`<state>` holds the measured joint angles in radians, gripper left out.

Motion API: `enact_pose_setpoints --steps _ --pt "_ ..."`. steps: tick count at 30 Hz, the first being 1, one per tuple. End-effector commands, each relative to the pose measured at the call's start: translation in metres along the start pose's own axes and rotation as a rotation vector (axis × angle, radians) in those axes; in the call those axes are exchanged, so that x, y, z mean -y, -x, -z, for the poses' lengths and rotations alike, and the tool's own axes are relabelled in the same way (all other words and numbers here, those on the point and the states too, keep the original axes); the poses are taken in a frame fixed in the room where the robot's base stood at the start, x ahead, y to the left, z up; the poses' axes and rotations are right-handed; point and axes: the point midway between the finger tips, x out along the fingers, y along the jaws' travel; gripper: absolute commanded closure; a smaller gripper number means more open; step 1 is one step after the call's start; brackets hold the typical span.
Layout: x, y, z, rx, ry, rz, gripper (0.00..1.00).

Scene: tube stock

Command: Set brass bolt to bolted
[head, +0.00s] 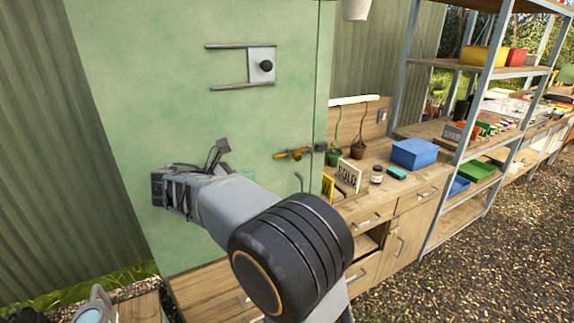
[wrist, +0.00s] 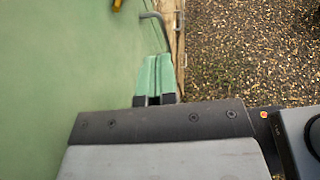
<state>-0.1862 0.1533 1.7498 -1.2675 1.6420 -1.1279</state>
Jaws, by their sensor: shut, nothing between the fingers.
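The brass bolt (head: 288,155) is mounted on the green door panel, near the panel's right edge. A dark keeper (head: 319,147) sits just to its right. I cannot tell whether the bolt's end is inside the keeper. A small yellow part, likely the bolt (wrist: 117,4), shows at the top edge of the wrist view. My gripper (wrist: 157,72) has green fingertips pressed together and empty, close to the panel. In the head view my arm mostly hides the gripper, which is left of and below the bolt, not touching it.
A bent grey handle (wrist: 155,18) sticks out from the panel just beyond my fingertips. A metal latch plate with a black knob (head: 265,66) is higher up. To the right, a wooden bench holds potted seedlings, a SOLD sign (head: 348,175) and a blue box (head: 414,153).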

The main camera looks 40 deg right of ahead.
Motion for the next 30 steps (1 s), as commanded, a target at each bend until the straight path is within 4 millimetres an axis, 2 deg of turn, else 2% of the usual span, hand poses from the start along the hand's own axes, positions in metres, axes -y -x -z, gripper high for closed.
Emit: enact_pose_setpoints --steps 5,17,23,30 --pt "-0.014 0.007 -0.007 0.097 0.073 -0.001 1.00" --pt "-0.015 0.005 -0.009 0.103 0.077 0.000 1.00" --pt "-0.014 -0.016 -0.012 0.103 0.077 0.005 1.00" --pt "-0.014 -0.062 -0.017 0.103 0.077 0.005 1.00"
